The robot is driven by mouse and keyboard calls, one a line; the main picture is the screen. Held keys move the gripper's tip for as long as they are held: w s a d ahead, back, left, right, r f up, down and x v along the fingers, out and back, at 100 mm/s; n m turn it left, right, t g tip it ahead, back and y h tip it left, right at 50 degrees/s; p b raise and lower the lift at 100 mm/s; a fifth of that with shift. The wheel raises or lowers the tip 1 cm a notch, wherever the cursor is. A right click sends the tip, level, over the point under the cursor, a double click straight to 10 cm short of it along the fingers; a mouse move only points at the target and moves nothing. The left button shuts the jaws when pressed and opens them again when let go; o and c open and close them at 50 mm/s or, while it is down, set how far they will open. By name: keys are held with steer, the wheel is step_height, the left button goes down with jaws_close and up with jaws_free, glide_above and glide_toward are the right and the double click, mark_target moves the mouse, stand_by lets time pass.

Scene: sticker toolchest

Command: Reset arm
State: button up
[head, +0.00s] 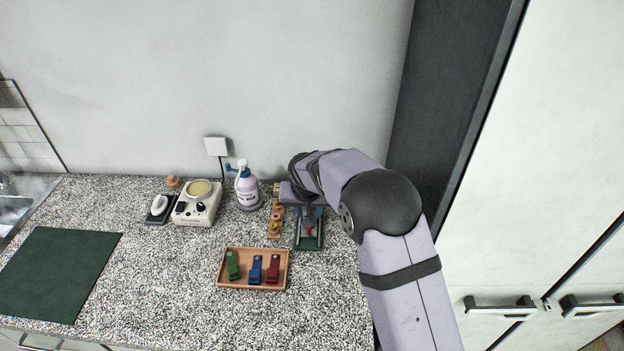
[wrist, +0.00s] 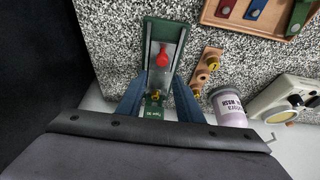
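My gripper (wrist: 158,80) is open in the wrist view, its two blue fingers spread apart with nothing seen held between them. Beyond the fingertips is a narrow green-framed tray (wrist: 151,28) with a grey middle and a red piece (wrist: 163,57) on it. In the head view my arm reaches over the back right of the counter, and my gripper is mostly hidden at the far end of the green-framed tray (head: 299,244). The red piece (head: 309,232) shows there too. I cannot tell how high the fingers are above the tray.
A wooden block with brass knobs (head: 275,222) and a pump bottle (head: 247,190) stand close left of my gripper. A wooden tray (head: 221,282) holds green, blue and red pieces. A cream device (head: 196,211) and dark green mat (head: 58,272) lie farther left. The front counter is clear.

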steer(key=s+d+r+g, duration=0.1)
steer(key=s+d, duration=0.5)
steer(key=s, duration=0.5)
steer(key=s+d+r+g, duration=0.1)
steer(key=s+d+g, duration=0.1)
steer(key=s+d, duration=0.4)
steer(key=s+d+r+g, duration=0.1)
steer(key=s+d, duration=0.6)
steer(key=s, duration=0.9)
steer(key=shift+r+g, duration=0.2)
steer(key=shift+g, duration=0.1)
stand_by(0.4)
